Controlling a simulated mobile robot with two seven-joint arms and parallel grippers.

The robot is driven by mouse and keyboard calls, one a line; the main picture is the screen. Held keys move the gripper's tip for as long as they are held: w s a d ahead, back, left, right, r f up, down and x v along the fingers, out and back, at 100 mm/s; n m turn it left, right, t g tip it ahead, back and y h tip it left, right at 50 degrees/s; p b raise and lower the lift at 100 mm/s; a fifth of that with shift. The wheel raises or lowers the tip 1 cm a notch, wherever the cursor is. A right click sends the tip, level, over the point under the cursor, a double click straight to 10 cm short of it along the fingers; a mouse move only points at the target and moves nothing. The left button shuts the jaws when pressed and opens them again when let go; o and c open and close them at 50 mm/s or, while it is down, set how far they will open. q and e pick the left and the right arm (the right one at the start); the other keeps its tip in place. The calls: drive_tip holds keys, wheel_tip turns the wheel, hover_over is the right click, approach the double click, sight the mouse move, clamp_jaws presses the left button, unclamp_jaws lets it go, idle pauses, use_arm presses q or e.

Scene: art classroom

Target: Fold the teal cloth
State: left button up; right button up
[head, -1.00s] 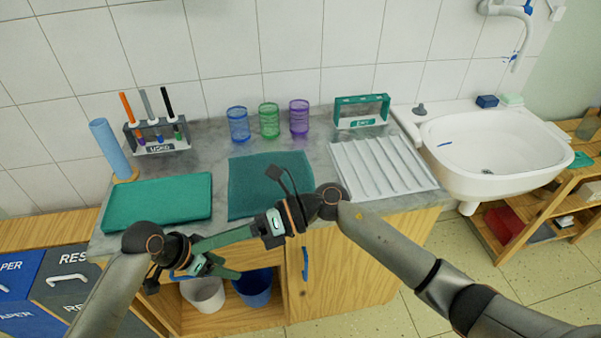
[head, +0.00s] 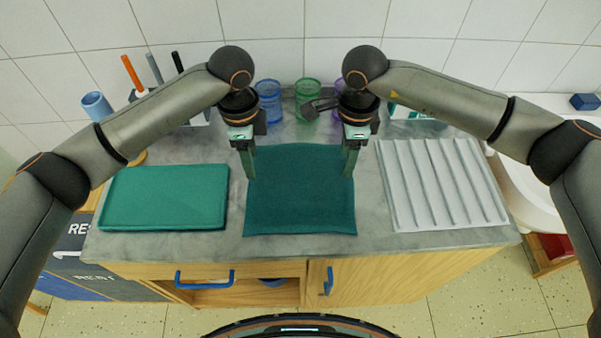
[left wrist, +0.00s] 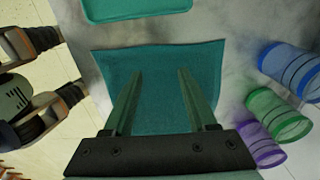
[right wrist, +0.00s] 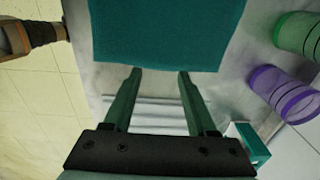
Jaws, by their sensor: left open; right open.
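The teal cloth (head: 300,195) lies flat and spread out on the grey counter, between the green tray and the white ribbed rack. My left gripper (head: 249,172) points down at the cloth's left edge, near its back corner. In the left wrist view its open fingers (left wrist: 155,90) show over the cloth (left wrist: 160,75), with nothing between them. My right gripper (head: 350,170) points down at the cloth's right edge near the back. In the right wrist view its open fingers (right wrist: 158,78) are empty beside the cloth's edge (right wrist: 160,30). I cannot tell whether any fingertip touches the cloth.
The green tray (head: 165,198) is left of the cloth and the white ribbed rack (head: 440,185) right. Blue (head: 268,100), green (head: 307,98) and purple (right wrist: 285,95) cups stand behind, close to my grippers. The counter strip in front (head: 300,245) is bare.

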sight(257, 187)
use_arm(q)
wheel_tip(257, 187, down, 7)
drive_tip(key=shift+s+f, duration=0.1)
drive_tip(key=shift+f, duration=0.05)
use_arm(e)
wheel_tip(257, 187, down, 7)
drive_tip(key=shift+s+a+f, duration=0.1)
drive_tip(key=shift+s, duration=0.05)
use_arm(q)
drive_tip(key=shift+f, duration=0.2)
use_arm(e)
drive_tip(key=shift+f, duration=0.25)
use_arm(q)
drive_tip(key=shift+c, duration=0.2)
use_arm(e)
drive_tip(key=shift+r, duration=0.1)
drive_tip(key=shift+c, duration=0.2)
use_arm(q)
clamp_jaws()
use_arm(e)
clamp_jaws()
use_arm(q)
drive_tip(key=shift+r, duration=0.15)
